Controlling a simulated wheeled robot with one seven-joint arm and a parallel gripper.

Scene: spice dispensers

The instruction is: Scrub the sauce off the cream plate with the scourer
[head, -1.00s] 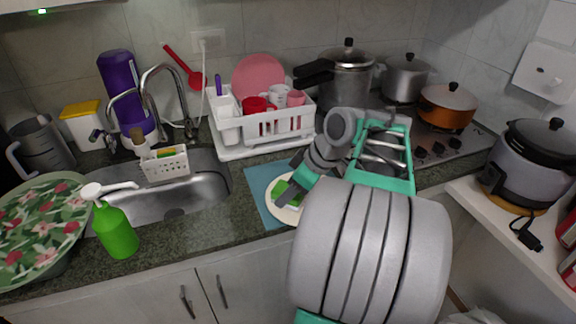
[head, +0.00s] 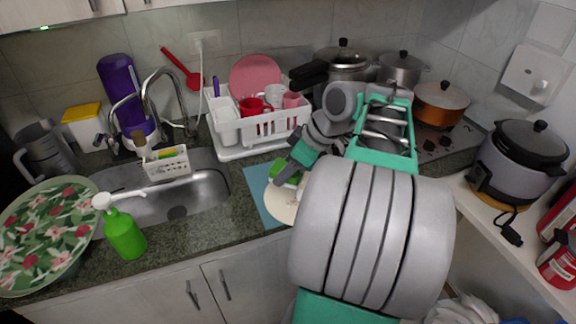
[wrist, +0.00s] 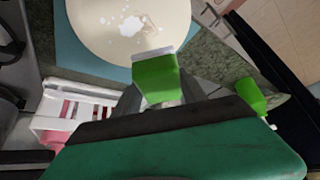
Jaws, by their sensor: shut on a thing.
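The cream plate (head: 279,208) lies on a blue mat on the counter, partly hidden by my arm in the head view. In the wrist view the plate (wrist: 88,22) carries white sauce patches (wrist: 130,25) on its surface. My gripper (head: 293,167) is shut on the green scourer (head: 286,172), at the plate's far edge. In the wrist view the scourer (wrist: 155,78) sits between the fingers (wrist: 158,94), its pale edge overlapping the plate's rim. I cannot tell whether it touches the plate.
The blue mat (head: 257,190) lies under the plate. A white dish rack (head: 255,140) with cups stands just behind. The sink (head: 185,195) and green soap bottle (head: 124,235) are to the left. Pots (head: 440,105) stand on the stove to the right.

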